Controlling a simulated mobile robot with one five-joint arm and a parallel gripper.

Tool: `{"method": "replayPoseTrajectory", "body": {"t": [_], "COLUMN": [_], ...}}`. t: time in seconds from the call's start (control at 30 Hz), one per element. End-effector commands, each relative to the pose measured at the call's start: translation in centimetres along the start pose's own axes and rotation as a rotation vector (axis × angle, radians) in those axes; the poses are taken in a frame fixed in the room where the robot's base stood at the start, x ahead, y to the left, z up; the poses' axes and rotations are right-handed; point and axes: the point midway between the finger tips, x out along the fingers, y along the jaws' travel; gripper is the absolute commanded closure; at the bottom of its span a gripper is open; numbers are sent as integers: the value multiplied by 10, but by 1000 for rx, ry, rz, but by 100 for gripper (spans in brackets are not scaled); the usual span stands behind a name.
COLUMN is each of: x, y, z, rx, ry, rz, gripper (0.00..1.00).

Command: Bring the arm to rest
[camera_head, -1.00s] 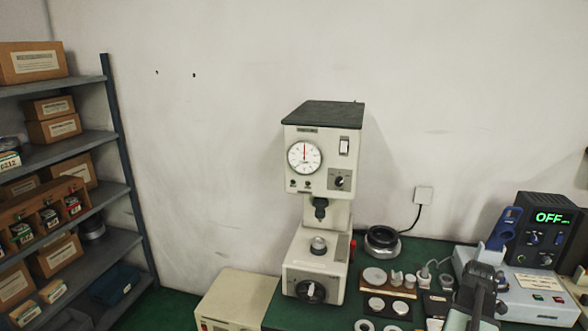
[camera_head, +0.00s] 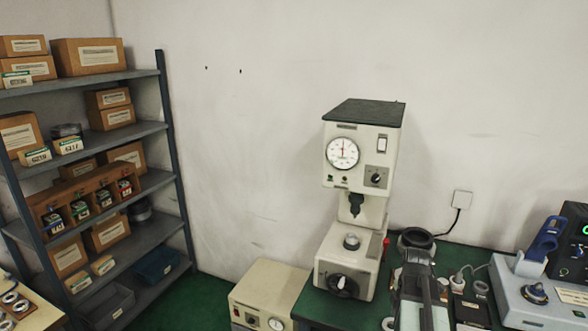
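Part of my arm (camera_head: 421,295), a dark grey link, rises from the bottom edge, right of centre, in front of the green bench. I make out no gripper fingers in this view, so neither their opening nor anything held shows. The arm hides part of the bench top and the small parts behind it. A dark round ring (camera_head: 417,238) shows just above the arm's upper end; I cannot tell whether they touch.
A cream press with a dial (camera_head: 359,158) stands left of my arm on the green bench (camera_head: 318,306). A blue-handled device (camera_head: 545,240) is at right. A shelf rack (camera_head: 174,150) with boxes fills the left. A tray of rings (camera_head: 14,300) is at lower left.

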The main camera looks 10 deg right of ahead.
Motion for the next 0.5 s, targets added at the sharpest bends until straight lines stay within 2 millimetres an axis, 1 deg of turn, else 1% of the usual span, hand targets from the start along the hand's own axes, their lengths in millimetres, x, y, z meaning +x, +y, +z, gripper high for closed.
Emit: {"method": "replayPoseTrajectory", "body": {"t": [0.03,0.07,0.1,0.17,0.2,0.27,0.3,0.37,0.4,0.47,0.5], "x": [0,0,0,0,0,0,0,0,0,0,0], "y": [9,13,17,18,16,9,2,-6,-12,-18,-20], "z": [-43,-68,-103,-153,-185,-230,-257,-285,-298,-307,-307], "rx": [-40,-49,-49,-19,17,101,181,318,419,589,712], "ry": [0,0,0,0,0,0,0,-1,-1,-1,-1], "rz": [0,0,0,0,0,0,0,0,0,1,1], "gripper": [24,24,24,24,24,24,24,24,24,24,24]}}
